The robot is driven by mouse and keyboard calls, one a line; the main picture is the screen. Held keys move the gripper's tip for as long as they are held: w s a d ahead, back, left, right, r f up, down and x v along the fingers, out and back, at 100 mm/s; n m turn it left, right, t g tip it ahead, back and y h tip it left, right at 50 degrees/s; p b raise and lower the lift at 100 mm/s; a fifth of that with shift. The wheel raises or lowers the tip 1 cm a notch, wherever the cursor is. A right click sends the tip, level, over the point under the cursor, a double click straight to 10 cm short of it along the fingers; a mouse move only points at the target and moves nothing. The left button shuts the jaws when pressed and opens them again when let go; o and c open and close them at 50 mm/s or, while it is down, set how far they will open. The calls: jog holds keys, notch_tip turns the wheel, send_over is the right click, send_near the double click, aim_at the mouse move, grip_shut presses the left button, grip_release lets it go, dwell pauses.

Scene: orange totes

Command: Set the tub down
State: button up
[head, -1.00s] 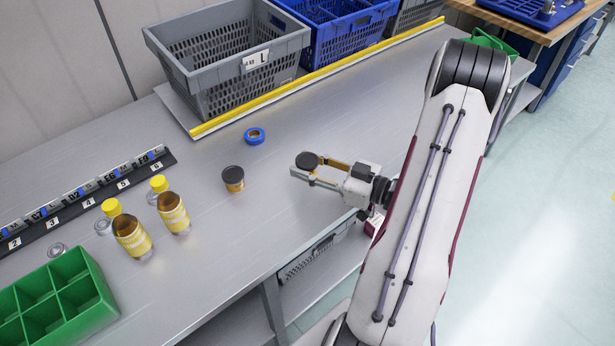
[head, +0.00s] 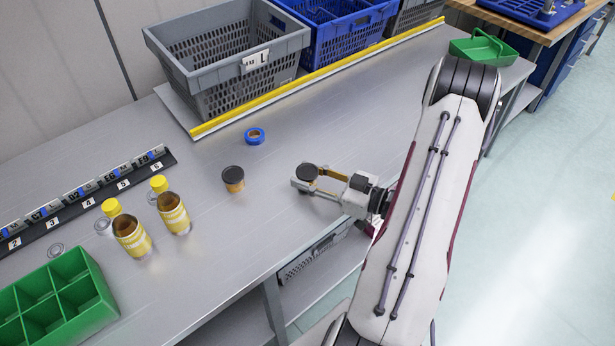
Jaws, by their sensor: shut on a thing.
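A small tub with a dark lid (head: 307,171) is held between the fingertips of my gripper (head: 306,180), near the front edge of the grey table. The fingers are shut around it and hide most of its body. It looks upright. I cannot tell whether its base touches the table (head: 240,220). A second tub, amber with a dark lid (head: 233,178), stands upright on the table to the left of my gripper, apart from it.
A blue tape roll (head: 255,136) lies behind the tubs. Two yellow-capped bottles (head: 174,213) and a green divided box (head: 60,297) are at left. A grey crate (head: 225,75) stands at the back behind a yellow rail (head: 320,76).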

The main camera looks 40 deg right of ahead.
aim_at(316, 185)
jog(key=shift+f, duration=0.2)
jog(key=shift+f, duration=0.15)
jog(key=o, duration=1.3)
jog(key=shift+s, duration=0.15)
jog(key=shift+v, duration=0.85)
jog(key=s, duration=0.1)
jog(key=s+d+f, duration=0.1)
jog(key=s, duration=0.1)
jog(key=shift+d, duration=0.15)
jog(key=shift+v, duration=1.3)
